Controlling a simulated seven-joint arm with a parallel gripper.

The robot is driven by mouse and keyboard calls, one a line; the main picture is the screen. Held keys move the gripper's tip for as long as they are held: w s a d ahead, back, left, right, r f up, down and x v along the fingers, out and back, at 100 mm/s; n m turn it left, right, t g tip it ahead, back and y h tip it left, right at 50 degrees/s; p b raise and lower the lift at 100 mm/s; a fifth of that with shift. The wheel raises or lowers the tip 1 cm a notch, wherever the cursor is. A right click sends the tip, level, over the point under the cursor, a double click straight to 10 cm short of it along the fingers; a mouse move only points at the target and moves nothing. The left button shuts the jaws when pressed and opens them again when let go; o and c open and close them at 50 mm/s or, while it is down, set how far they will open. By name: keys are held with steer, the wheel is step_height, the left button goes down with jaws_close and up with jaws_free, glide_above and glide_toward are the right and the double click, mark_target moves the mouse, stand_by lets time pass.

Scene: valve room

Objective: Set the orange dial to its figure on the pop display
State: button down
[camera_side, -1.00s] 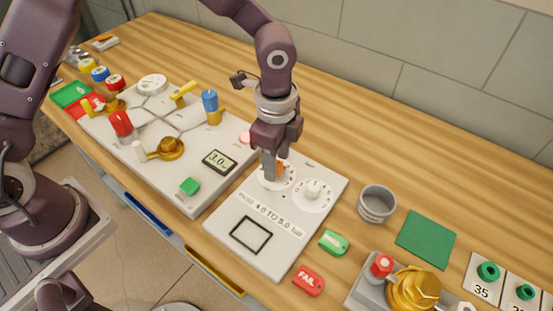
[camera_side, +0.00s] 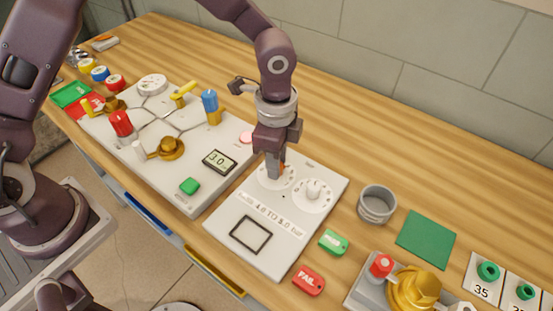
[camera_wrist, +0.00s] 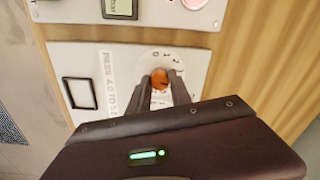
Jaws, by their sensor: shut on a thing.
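The orange dial (camera_wrist: 159,80) sits on a white round scale on the grey-white panel (camera_side: 224,225), beside a second scale with a white knob (camera_side: 313,190). My gripper (camera_side: 275,174) points down over the orange dial and is shut on it. The wrist view shows both fingers around the dial, with scale figures such as 0, 1 and 2 around it. The dial's pointer direction is hard to tell behind the fingers. The display (camera_side: 220,161) on the neighbouring board reads what looks like 3.0. It is partly cut off in the wrist view (camera_wrist: 119,8).
The panel carries a printed line with "4.0 TO 5.0" and an empty black square outline (camera_side: 251,235). A grey cup (camera_side: 376,204), a green tag (camera_side: 333,242) and a red FAIL tag (camera_side: 309,281) lie to the right. The valve board (camera_side: 180,130) stands at left.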

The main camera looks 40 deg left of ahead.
steer(key=shift+n, duration=2.4)
steer(key=c, duration=1.2)
jaws_free()
steer(key=shift+o, duration=0.2)
step_height(320, 180, up, 7)
steer(key=shift+r, duration=0.1)
